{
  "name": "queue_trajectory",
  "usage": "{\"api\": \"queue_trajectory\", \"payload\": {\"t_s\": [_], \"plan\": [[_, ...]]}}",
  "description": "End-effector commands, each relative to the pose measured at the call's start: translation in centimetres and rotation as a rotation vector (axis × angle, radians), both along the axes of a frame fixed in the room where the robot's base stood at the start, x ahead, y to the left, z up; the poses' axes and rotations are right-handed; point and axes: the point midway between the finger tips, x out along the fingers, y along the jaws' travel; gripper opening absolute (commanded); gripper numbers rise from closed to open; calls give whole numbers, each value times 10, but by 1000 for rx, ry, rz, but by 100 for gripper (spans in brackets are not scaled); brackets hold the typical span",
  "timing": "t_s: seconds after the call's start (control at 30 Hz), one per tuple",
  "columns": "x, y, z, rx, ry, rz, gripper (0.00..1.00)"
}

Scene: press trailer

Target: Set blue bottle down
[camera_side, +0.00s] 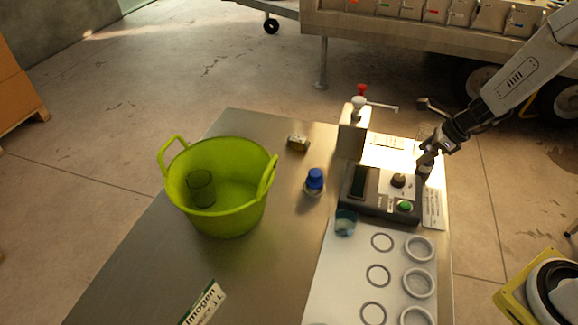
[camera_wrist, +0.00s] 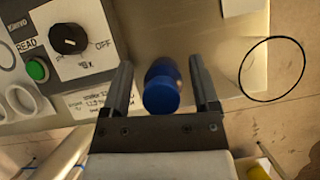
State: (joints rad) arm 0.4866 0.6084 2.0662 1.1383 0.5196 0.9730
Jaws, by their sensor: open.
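In the wrist view a bottle with a blue cap (camera_wrist: 162,92) stands between the fingers of my gripper (camera_wrist: 160,65). The fingers are open, with a gap on both sides of the cap. In the side view my gripper (camera_side: 427,160) is low at the back right of the table, beside the control box. The bottle there is mostly hidden by the fingers. A second, clear bottle with a blue cap (camera_side: 314,181) stands upright on the table's middle, apart from my gripper.
The control box (camera_side: 372,200) with a knob and a green button (camera_wrist: 37,69) is close to my gripper. A green tub (camera_side: 228,218) holding a dark cylinder stands left. White rings (camera_side: 419,249) lie in front. The table's right edge is near.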

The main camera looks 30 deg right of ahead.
Motion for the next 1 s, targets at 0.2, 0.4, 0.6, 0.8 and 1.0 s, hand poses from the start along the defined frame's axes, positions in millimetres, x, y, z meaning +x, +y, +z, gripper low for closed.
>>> {"api": "queue_trajectory", "payload": {"t_s": [0.2,0.4,0.6,0.8,1.0], "plan": [[-6,-6,14,0,-3,-1,78],[-15,-13,35,-1,-3,-1,78],[-26,-21,59,-1,-2,-1,78],[-37,-29,82,-2,-3,-2,78],[-44,-34,97,0,-1,0,78]]}}
